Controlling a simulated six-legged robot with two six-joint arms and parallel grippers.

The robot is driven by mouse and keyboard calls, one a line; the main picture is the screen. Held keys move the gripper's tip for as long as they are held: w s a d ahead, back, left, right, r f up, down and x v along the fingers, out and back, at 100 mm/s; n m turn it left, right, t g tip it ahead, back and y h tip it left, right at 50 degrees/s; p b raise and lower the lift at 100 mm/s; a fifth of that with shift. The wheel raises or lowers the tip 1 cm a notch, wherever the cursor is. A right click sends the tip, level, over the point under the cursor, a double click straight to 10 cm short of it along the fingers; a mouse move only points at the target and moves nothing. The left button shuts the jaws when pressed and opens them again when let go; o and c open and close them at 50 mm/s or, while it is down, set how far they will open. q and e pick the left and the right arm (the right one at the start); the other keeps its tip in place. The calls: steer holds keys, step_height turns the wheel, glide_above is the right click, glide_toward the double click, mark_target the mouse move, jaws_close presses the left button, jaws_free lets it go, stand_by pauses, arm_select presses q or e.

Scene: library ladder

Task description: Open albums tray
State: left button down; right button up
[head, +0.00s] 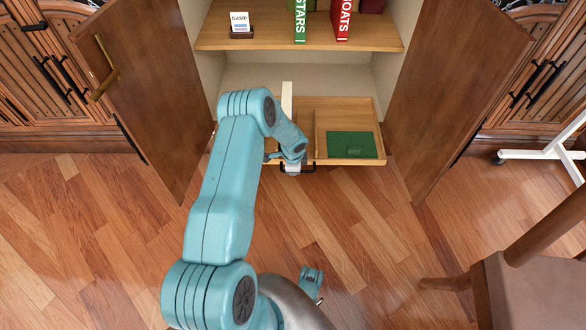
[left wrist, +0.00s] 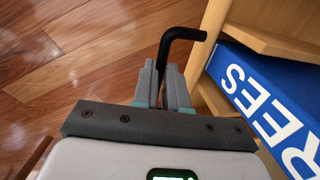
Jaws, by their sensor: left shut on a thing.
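The wooden albums tray (head: 350,161) stands pulled out from the bottom of the cabinet, its inside showing. A green album (head: 352,145) lies flat in its right part. My left gripper (head: 291,168) is at the tray's front, left of its middle, shut on the black handle (head: 308,169). The left wrist view shows the handle (left wrist: 186,34) between the fingers of that gripper (left wrist: 163,80). A blue book with white letters "REES" (left wrist: 262,100) lies beside a wooden edge there. My arm hides part of the tray's left side.
Two brown cabinet doors stand open, left (head: 150,95) and right (head: 455,85). The shelf above (head: 360,42) holds a green book (head: 300,20), a red book (head: 342,20) and a small card stand (head: 240,25). A chair (head: 530,290) is at the lower right. Open floor lies before the tray.

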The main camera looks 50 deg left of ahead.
arm_select(q)
steer(key=shift+w+a, duration=0.1)
steer(key=c, duration=1.2)
jaws_free()
arm_select(e)
steer(key=shift+w+a, duration=0.1)
arm_select(q)
steer(key=shift+o, duration=0.2)
step_height(320, 180, up, 16)
steer(key=s+d+p, duration=0.2)
steer(key=p, duration=0.4)
steer(key=shift+d+p, duration=0.25)
steer(key=shift+p, duration=0.05)
arm_select(e)
steer(key=s+a+r+g, duration=0.1)
steer(key=s+r, duration=0.2)
steer(key=r, duration=0.3)
steer(key=shift+r+y, duration=0.15)
steer(key=shift+y, duration=0.15)
steer(key=shift+s, duration=0.1)
